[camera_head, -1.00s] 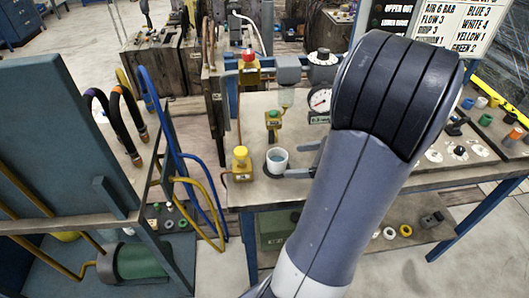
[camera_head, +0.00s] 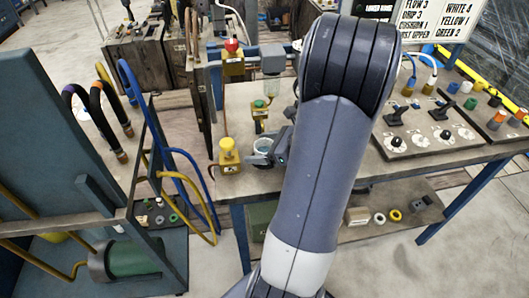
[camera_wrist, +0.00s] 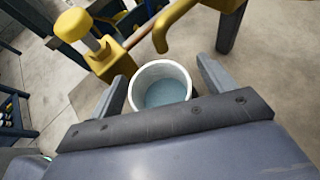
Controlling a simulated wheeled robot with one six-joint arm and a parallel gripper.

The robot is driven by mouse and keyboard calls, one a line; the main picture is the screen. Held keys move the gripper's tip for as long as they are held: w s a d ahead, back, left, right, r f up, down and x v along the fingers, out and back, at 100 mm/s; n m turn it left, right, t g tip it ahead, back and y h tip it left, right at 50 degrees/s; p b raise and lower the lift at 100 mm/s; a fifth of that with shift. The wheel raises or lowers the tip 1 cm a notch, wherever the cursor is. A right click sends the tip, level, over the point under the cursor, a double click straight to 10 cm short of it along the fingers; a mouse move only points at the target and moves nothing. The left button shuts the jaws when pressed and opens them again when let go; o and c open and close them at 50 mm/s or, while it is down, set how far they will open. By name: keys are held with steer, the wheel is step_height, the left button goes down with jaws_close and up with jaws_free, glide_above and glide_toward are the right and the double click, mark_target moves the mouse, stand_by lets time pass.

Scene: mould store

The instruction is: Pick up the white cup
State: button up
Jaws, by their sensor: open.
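The white cup (camera_head: 263,144) stands upright near the left front of the workbench, partly hidden by my gripper in the head view. In the wrist view the white cup (camera_wrist: 162,92) shows its round rim and a blue-grey inside. My gripper (camera_wrist: 160,80) is open, with one finger on each side of the cup and a gap visible on the right side. It also shows in the head view, where my gripper (camera_head: 268,154) is at the cup and my arm hides part of it.
A yellow-knobbed valve (camera_head: 229,155) stands just left of the cup, and a green-knobbed one (camera_head: 260,112) behind it. A panel of switches (camera_head: 425,130) lies to the right. A blue-grey cabinet (camera_head: 50,120) with hoses stands at the left.

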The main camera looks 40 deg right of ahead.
steer(key=shift+w+a+f, duration=0.15)
steer(key=shift+w+f, duration=0.05)
steer(key=shift+w, duration=0.15)
steer(key=c, duration=1.1)
steer(key=shift+r+p, duration=0.3)
steer(key=shift+r, duration=0.05)
